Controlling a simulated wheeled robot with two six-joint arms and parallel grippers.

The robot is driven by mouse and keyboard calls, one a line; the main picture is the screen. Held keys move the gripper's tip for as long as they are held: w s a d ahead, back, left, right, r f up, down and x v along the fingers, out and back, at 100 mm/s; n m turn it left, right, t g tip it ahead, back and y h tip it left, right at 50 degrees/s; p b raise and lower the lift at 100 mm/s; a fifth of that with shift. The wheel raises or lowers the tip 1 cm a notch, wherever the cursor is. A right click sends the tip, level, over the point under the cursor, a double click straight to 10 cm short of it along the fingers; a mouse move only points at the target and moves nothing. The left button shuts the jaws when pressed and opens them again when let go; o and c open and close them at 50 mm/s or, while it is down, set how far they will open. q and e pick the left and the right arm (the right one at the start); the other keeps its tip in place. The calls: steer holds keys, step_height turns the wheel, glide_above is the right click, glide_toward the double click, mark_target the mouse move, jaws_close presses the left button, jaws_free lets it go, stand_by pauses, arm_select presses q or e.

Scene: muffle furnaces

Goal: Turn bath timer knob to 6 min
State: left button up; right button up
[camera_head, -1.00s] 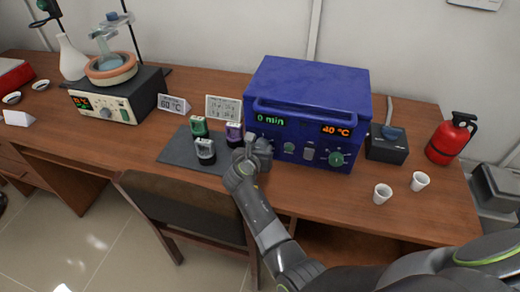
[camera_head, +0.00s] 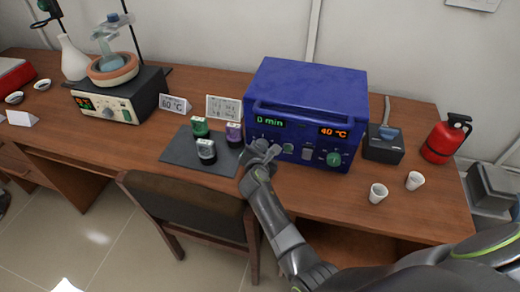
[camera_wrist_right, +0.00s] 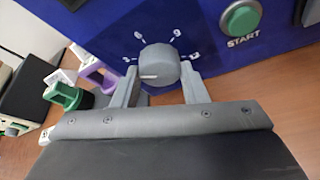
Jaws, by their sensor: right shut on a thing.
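The blue bath unit (camera_head: 305,95) stands on the bench, with its green display reading 0 min and its orange one 40 °C. My right gripper (camera_head: 264,149) is at the left end of its front panel, covering the timer knob in the head view. In the right wrist view, the grey timer knob (camera_wrist_right: 158,68) sits between the fingertips of my right gripper (camera_wrist_right: 158,88), which is shut on it. The knob's white pointer line points left, toward the low end of the printed scale. My left gripper is not in view.
A green START button (camera_wrist_right: 240,17) is right of the knob. Several capped containers stand on a dark mat (camera_head: 180,152) left of the unit. A chair (camera_head: 185,205) stands in front.

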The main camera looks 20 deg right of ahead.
mark_target(261, 123)
stand_by(0.4)
steer(key=o, duration=1)
step_height(261, 123, up, 8)
steer(key=shift+r+p, duration=0.25)
steer(key=shift+p, duration=0.75)
steer(key=shift+r, duration=0.7)
